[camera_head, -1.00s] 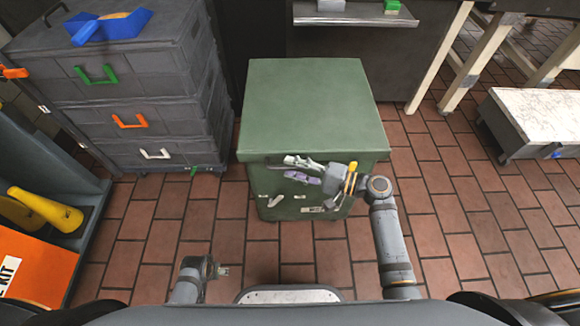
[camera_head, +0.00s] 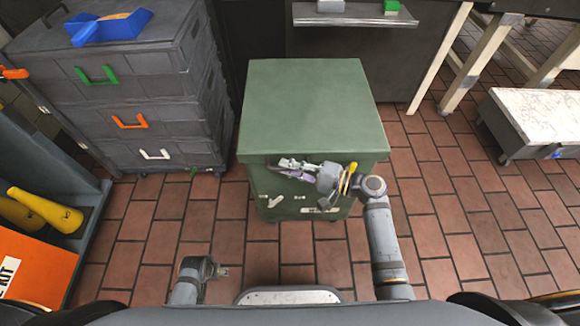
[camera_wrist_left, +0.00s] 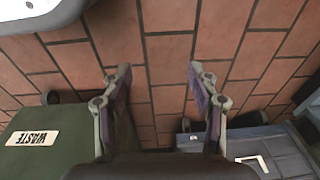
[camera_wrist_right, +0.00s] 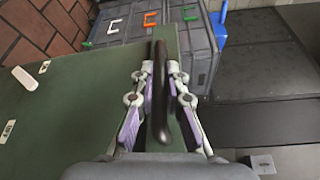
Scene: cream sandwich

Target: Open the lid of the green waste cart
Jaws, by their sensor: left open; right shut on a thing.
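The green waste cart (camera_head: 298,200) stands on the tiles in the middle of the head view, its flat green lid (camera_head: 312,105) lying level on top. My right gripper (camera_head: 284,168) is at the lid's front edge. In the right wrist view, my right gripper (camera_wrist_right: 163,80) is shut on a dark bar-shaped handle (camera_wrist_right: 160,98) along the green cart. The left gripper's tips are hidden in the head view. In the left wrist view, my left gripper (camera_wrist_left: 158,72) is open and empty over the floor, with the cart's WASTE label (camera_wrist_left: 33,138) at the lower left.
A shelf with yellow objects (camera_head: 45,210) is at far left. A low white-topped box (camera_head: 540,118) is at right. Tiled floor is free between.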

